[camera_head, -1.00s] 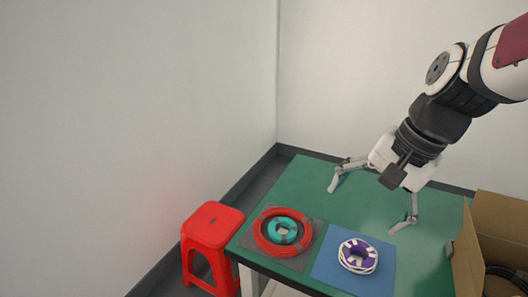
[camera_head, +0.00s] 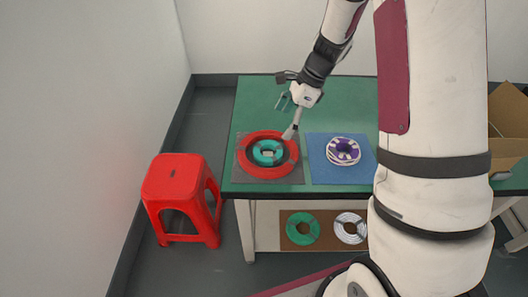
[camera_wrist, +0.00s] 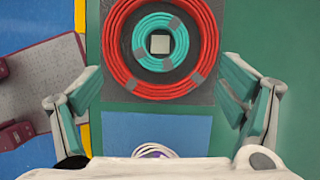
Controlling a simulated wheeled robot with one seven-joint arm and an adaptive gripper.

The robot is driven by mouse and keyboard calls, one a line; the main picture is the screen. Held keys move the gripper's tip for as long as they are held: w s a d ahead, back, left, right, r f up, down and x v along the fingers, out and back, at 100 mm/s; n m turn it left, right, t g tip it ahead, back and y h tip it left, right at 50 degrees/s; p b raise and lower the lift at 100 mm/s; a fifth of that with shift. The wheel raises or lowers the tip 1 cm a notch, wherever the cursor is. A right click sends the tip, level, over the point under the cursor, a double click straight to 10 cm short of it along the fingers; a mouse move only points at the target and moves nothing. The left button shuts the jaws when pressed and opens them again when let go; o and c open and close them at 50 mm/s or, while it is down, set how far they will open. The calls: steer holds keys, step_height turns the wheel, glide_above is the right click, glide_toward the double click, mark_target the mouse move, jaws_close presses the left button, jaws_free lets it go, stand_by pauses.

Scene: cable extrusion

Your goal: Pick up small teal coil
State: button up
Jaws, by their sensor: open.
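The small teal coil (camera_head: 267,152) lies inside the larger red coil (camera_head: 244,158) on a dark grey mat (camera_head: 296,178) at the table's left front. In the wrist view the teal coil (camera_wrist: 142,43) shows grey tape bands and a pale square in its centre, with the red coil (camera_wrist: 117,62) around it. My gripper (camera_head: 287,116) is above the table, just behind and right of the coils. In the wrist view its two fingers (camera_wrist: 160,112) are wide apart, with nothing between them.
A purple and white coil (camera_head: 343,150) lies on a blue mat (camera_head: 324,173) to the right. A red stool (camera_head: 178,188) stands left of the green table (camera_head: 262,100). A cardboard box (camera_head: 508,113) is at right. Green (camera_head: 301,228) and white (camera_head: 350,227) coils lie on the lower shelf.

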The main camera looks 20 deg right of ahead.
mark_target(269, 155)
steer(key=x, duration=1.2)
steer(key=shift+f+b, duration=0.2)
steer(key=shift+b, duration=0.1)
steer(key=c, duration=1)
